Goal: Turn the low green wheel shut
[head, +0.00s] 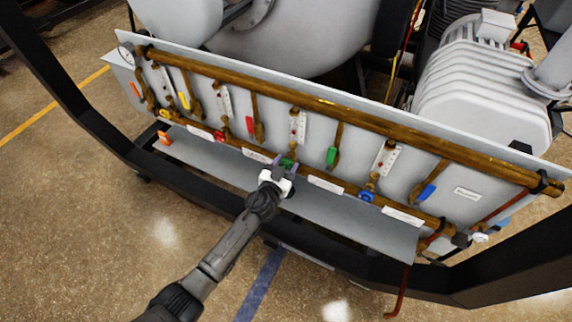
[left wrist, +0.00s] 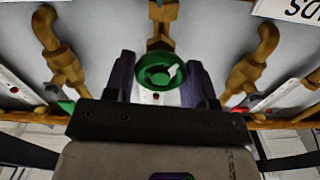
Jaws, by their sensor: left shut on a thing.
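The low green wheel (left wrist: 158,72) is a small round handwheel on the lower brass pipe. It shows between the two fingers of my left gripper (left wrist: 160,80) in the left wrist view, with a finger on each side. In the head view the gripper (head: 281,170) reaches the lower pipe near the middle of the panel and covers most of the green wheel (head: 288,162). My left gripper is shut on the wheel. My right gripper is not in view.
The grey panel (head: 456,207) carries brass pipes, with a yellow wheel (head: 165,114), a red wheel (head: 219,135) and a blue wheel (head: 366,197) along the lower pipe. Coloured levers, including a green lever (head: 331,156), sit above. A black frame bar (head: 202,184) runs in front.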

